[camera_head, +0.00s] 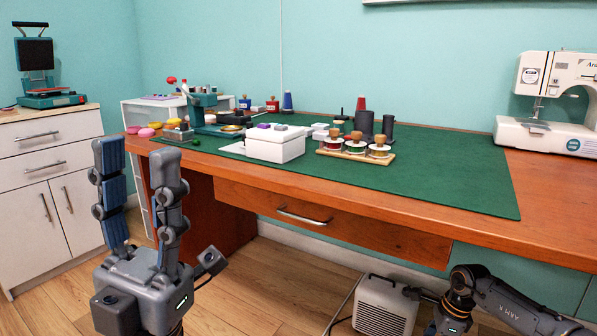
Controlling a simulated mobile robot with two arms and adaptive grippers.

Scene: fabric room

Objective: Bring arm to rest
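My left gripper (137,150) is at the lower left, in front of the worktable's left end. Its two blue-padded fingers point up and stand apart, with nothing between them. My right arm (505,300) comes in at the lower right, below the table's front edge. Its wrist bends down at the bottom edge of the picture, and its gripper fingers are out of sight.
The wooden worktable (540,200) bears a green mat (440,180), a white box (275,147), a spool rack (355,150) and a sewing machine (555,100). A white heater (385,305) stands below. A white cabinet (50,190) is at left.

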